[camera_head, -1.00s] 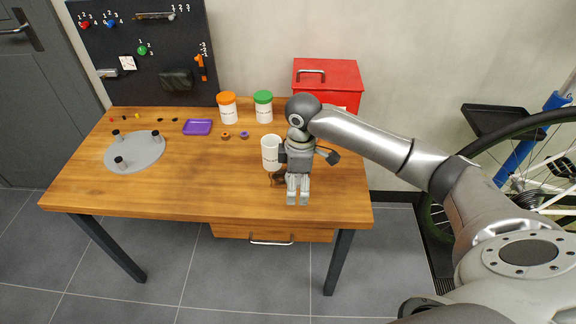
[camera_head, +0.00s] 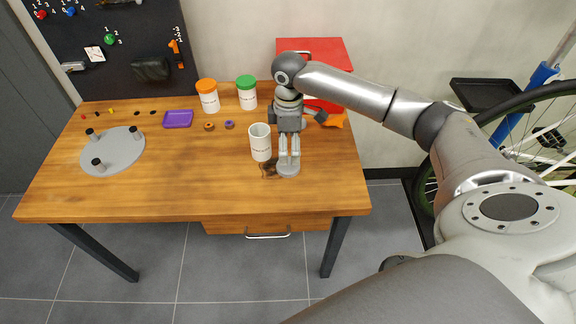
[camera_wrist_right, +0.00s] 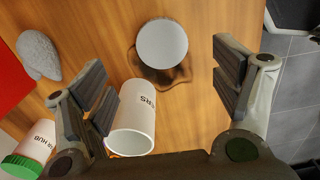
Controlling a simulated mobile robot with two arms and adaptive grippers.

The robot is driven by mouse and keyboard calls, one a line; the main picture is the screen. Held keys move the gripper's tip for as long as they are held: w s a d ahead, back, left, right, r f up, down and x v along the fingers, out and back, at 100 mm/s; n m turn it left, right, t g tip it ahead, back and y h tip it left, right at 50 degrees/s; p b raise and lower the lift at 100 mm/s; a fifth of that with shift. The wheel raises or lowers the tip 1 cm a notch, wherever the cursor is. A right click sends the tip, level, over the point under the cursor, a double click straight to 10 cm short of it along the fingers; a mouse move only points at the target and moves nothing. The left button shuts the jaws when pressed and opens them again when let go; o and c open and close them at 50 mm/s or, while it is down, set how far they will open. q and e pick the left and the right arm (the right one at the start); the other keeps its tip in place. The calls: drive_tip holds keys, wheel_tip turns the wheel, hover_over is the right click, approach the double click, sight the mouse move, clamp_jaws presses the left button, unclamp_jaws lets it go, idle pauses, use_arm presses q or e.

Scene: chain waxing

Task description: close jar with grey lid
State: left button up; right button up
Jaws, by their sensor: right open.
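The white jar (camera_head: 260,146) stands upright and open on the wooden table; in the right wrist view (camera_wrist_right: 133,120) it is beside my left-hand finger. The round grey lid (camera_head: 288,170) is below my right gripper (camera_head: 289,156), just right of and in front of the jar. In the right wrist view the lid (camera_wrist_right: 162,43) shows as a plain grey disc over a dark brown patch. My right gripper (camera_wrist_right: 168,90) is open, pointing down, with nothing between its fingers. Whether the fingertips touch the lid is unclear. My left gripper is not in view.
An orange-lidded jar (camera_head: 208,97) and a green-lidded jar (camera_head: 246,94) stand behind the open jar. A red box (camera_head: 318,52) is at the back right. A purple tray (camera_head: 178,119) and a grey round plate (camera_head: 112,155) lie left. The front middle is clear.

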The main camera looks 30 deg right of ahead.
sight(288, 167)
drive_tip(key=shift+f, duration=0.9)
drive_tip(key=f, duration=0.5)
drive_tip(key=shift+w+a+f, duration=0.1)
drive_tip(key=shift+a, duration=0.2)
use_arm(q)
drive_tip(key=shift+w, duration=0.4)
use_arm(e)
drive_tip(key=c, duration=0.9)
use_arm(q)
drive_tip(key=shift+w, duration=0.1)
